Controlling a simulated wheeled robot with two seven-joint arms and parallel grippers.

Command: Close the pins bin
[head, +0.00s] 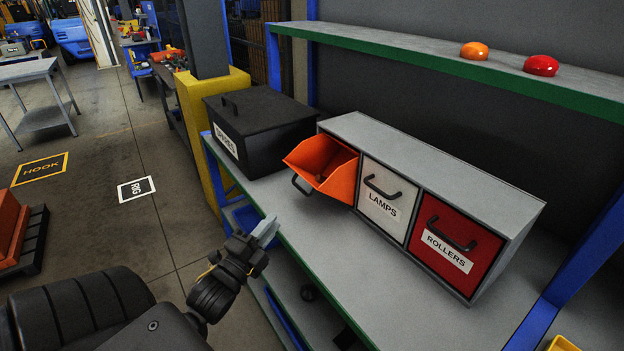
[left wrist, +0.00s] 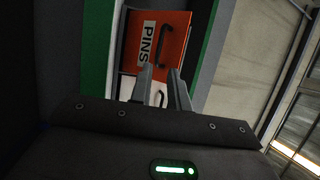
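The pins bin (head: 325,164) is the orange bin at the left end of a grey cabinet (head: 440,160). It is tilted out, open at the top, with a dark handle on its front; a small dark thing shows inside. The left wrist view shows its orange front (left wrist: 172,42) with the label PINS and the handle. My left gripper (head: 268,228) is in front of the shelf edge, to the lower left of the bin and apart from it. In the left wrist view its fingers (left wrist: 160,78) are spread with nothing between them. My right gripper is out of view.
The white LAMPS bin (head: 386,200) and red ROLLERS bin (head: 455,243) sit shut beside it. A black lidded box (head: 260,125) stands left of the cabinet. A green-edged shelf (head: 450,66) with two domed buttons runs above. The worktop (head: 340,260) before the cabinet is clear.

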